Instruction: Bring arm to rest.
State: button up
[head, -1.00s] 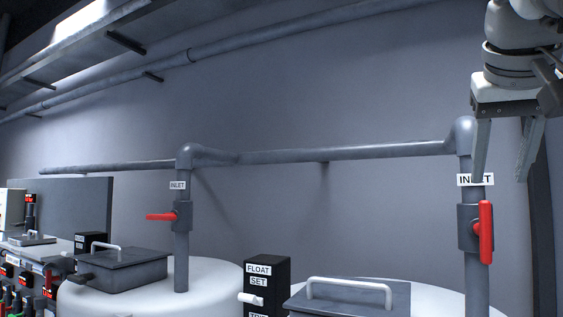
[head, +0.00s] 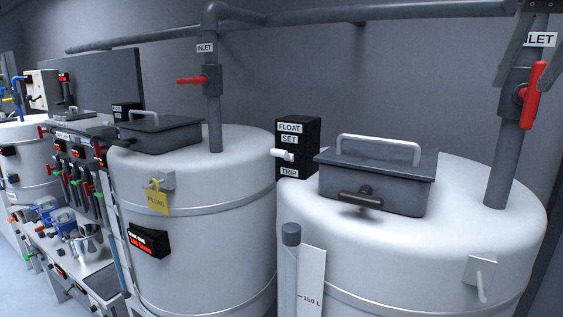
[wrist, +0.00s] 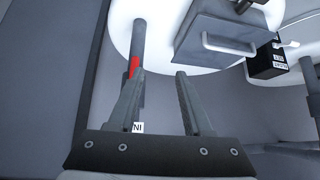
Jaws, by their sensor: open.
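My gripper (head: 522,85) shows at the top right corner of the head view, with its upper part cut off by the frame. In the wrist view my gripper (wrist: 158,73) is open, with a clear gap and nothing between the fingers. The red handle (wrist: 133,67) shows behind the left finger there. I cannot tell whether any finger touches the pipe. The rest of my arm is out of view.
A white tank (head: 420,255) with a grey hatch (head: 400,190) stands at the right. Another white tank (head: 220,225) stands left of it, with a yellow tag (head: 157,202). A black float box (head: 297,140) sits between them. A bench with tools lies far left.

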jog(key=s+a+f+n+y+b, duration=0.1)
jog(key=a+f, duration=0.4)
jog(key=f, duration=0.9)
jog(key=s+a+f+n+g+y+b, duration=0.1)
jog(key=a+f, duration=0.4)
jog(key=f, duration=0.9)
jog(key=s+a+f+n+g+y+b, duration=0.1)
jog(key=s+a+f+n+b, duration=0.2)
jog(key=f, duration=1.1)
jog(key=shift+s+a+b, duration=0.75)
jog(key=shift+s+a, duration=0.2)
jog(key=shift+a, duration=0.1)
